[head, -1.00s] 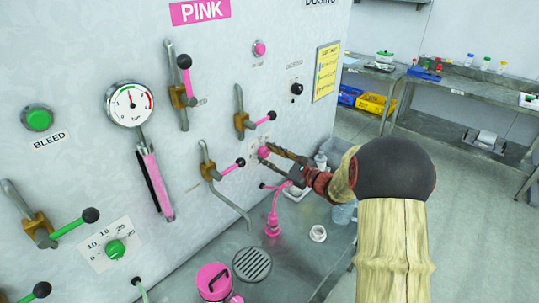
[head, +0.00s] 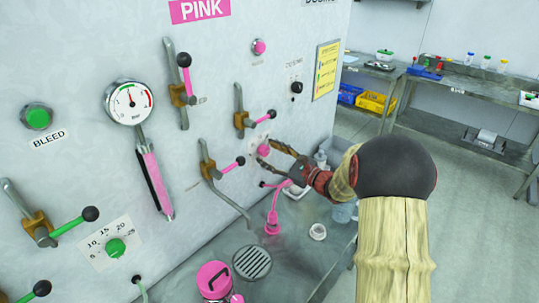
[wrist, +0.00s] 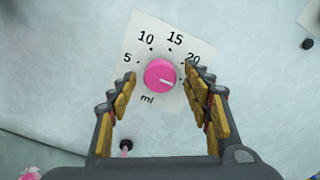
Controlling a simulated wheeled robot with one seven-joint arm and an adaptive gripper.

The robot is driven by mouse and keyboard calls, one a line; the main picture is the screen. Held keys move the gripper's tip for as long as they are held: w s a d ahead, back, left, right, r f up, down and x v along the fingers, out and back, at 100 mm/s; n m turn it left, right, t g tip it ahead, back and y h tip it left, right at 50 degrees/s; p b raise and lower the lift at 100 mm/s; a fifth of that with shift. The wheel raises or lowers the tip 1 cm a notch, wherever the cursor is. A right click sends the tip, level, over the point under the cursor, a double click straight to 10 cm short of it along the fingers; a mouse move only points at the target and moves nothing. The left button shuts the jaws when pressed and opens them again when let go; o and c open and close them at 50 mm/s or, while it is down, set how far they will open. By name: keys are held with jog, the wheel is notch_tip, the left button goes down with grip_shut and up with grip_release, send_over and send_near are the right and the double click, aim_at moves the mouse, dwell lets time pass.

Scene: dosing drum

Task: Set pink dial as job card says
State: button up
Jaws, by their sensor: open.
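The pink dial (wrist: 162,77) is a round knob on a white scale plate (wrist: 184,35) marked 5, 10, 15 and 20, with "ml" below. Its white mark points right and slightly down, past the 20; the scale there is hidden behind my right finger. My gripper (wrist: 160,88) is open, with one finger on each side of the dial and gaps to it in the wrist view. In the head view, my gripper (head: 268,151) is at the dial (head: 263,149) on the panel. A yellow card (head: 326,70) hangs on the panel; its text is too small to read.
Pink-handled levers (head: 262,118) and (head: 230,166) stick out left of my gripper. A pink nozzle (head: 273,222) and a white cup (head: 318,232) are below, over the metal shelf (head: 300,262). A black knob (head: 296,87) sits above. Open floor lies to the right.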

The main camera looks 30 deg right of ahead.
jog(key=v, duration=1.1)
jog(key=shift+s, duration=0.4)
jog(key=shift+d, duration=0.1)
